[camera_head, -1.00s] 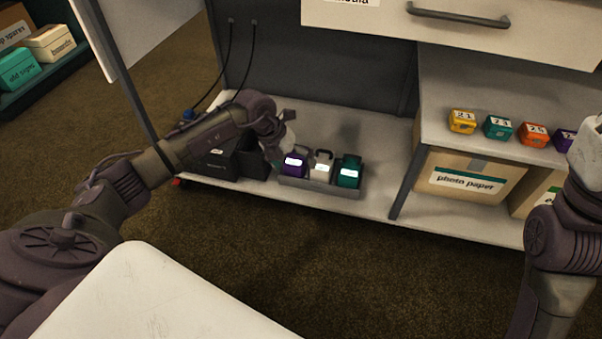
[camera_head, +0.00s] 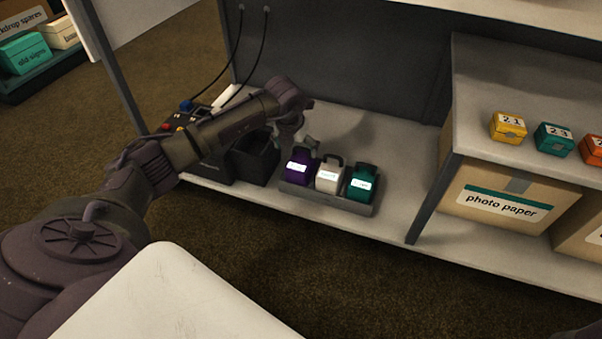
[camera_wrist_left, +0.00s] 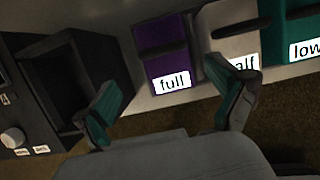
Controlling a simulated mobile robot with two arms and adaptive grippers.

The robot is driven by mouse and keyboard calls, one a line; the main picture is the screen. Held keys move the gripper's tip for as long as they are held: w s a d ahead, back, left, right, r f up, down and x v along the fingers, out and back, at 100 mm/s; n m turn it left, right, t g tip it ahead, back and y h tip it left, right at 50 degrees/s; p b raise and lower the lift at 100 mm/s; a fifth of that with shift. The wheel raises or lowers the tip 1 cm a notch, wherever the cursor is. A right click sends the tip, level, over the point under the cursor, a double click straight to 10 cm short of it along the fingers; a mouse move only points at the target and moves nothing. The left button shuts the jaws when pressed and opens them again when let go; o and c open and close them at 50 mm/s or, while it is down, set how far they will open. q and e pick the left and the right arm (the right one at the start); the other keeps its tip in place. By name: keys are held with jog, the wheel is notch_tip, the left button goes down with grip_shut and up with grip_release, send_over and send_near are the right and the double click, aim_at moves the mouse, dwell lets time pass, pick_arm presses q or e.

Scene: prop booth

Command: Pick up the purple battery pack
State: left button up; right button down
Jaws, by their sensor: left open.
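The purple battery pack (camera_head: 299,169) stands at the left end of a grey tray (camera_head: 322,197) on the low shelf. In the left wrist view the purple pack (camera_wrist_left: 164,64) bears a label reading "full". A white pack (camera_head: 328,178) and a teal pack (camera_head: 361,183) stand to its right in the tray. My left gripper (camera_head: 304,144) is just above and behind the purple pack in the head view. In the wrist view its two fingers (camera_wrist_left: 168,108) are spread, with nothing between them. The purple pack lies beyond the fingertips.
A dark open-topped box (camera_head: 254,158) stands left of the tray, beside a dark device with cables. A shelf to the right holds small numbered boxes, yellow (camera_head: 508,127) and teal (camera_head: 554,139), above a photo paper carton (camera_head: 503,195). Carpeted floor lies in front.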

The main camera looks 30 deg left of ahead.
aim_at(300, 159)
pick_arm(q)
jog(key=shift+d+b+x, duration=0.2)
jog(key=shift+b+x, duration=1.1)
jog(key=shift+x, duration=0.05)
jog(key=shift+d+b+x, duration=0.25)
jog(key=shift+b+x, duration=1.05)
jog(key=shift+x, duration=0.1)
jog(key=shift+s+r, duration=0.1)
jog(key=shift+c, duration=0.2)
grip_shut()
